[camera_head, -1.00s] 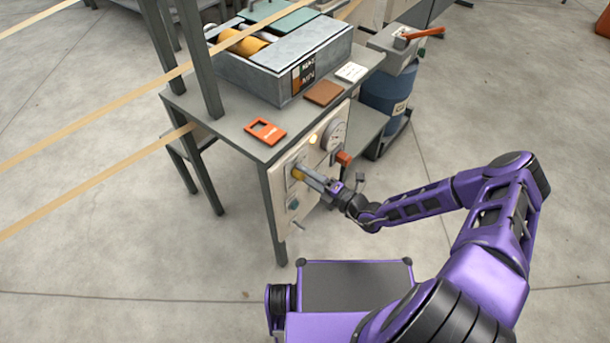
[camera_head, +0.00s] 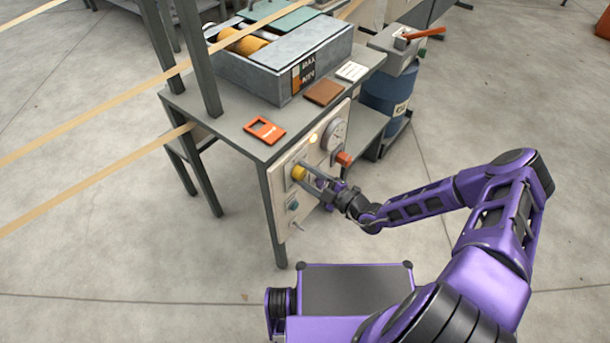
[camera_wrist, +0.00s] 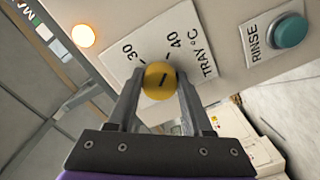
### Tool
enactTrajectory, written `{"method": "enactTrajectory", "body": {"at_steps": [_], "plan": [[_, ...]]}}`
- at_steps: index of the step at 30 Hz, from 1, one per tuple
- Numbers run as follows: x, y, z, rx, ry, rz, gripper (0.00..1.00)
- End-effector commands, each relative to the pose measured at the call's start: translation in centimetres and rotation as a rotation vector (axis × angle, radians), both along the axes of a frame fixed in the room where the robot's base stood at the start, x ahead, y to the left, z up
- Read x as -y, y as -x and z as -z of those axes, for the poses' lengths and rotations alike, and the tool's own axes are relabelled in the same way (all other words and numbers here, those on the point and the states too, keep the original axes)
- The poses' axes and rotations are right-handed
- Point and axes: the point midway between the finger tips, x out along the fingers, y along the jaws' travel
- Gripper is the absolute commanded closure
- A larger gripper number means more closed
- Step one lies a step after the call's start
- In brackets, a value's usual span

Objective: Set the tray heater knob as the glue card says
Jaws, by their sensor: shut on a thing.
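The yellow tray heater knob (camera_head: 298,172) sits on the pale front panel under the bench top. In the wrist view the knob (camera_wrist: 160,79) has a dark line on its face and stands before a white "TRAY °C" plate (camera_wrist: 117,68) with marks 30 and 40. The line lies tilted; I cannot tell which end points. My gripper (camera_head: 305,175) is shut on the knob, one finger on each side. A white card (camera_head: 351,72) and an orange-framed card (camera_head: 265,131) lie on the bench; their writing is too small to read, and I cannot tell which is the glue card.
A lit lamp (camera_head: 313,138), a round gauge (camera_head: 335,135) and an orange-red knob (camera_head: 343,158) are close by on the panel. The teal RINSE button (camera_wrist: 291,31) is beside the plate. A grey tray (camera_head: 265,75) with rollers stands on the bench. Pale strips cross at left.

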Motion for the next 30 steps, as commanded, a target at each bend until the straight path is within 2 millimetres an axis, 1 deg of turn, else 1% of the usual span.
{"method": "enactTrajectory", "body": {"at_steps": [16,17,21,22,30], "plan": [[0.01,0.06,0.08,-0.023,-0.016,0.0,1.0],[0.01,0.06,0.08,-0.023,-0.016,0.0,0.46],[0.01,0.05,0.06,-0.022,-0.016,0.0,0.21],[0.01,0.04,0.06,-0.022,-0.016,0.0,0.19],[0.06,0.05,0.02,-0.02,-0.015,0.0,0.19]]}}
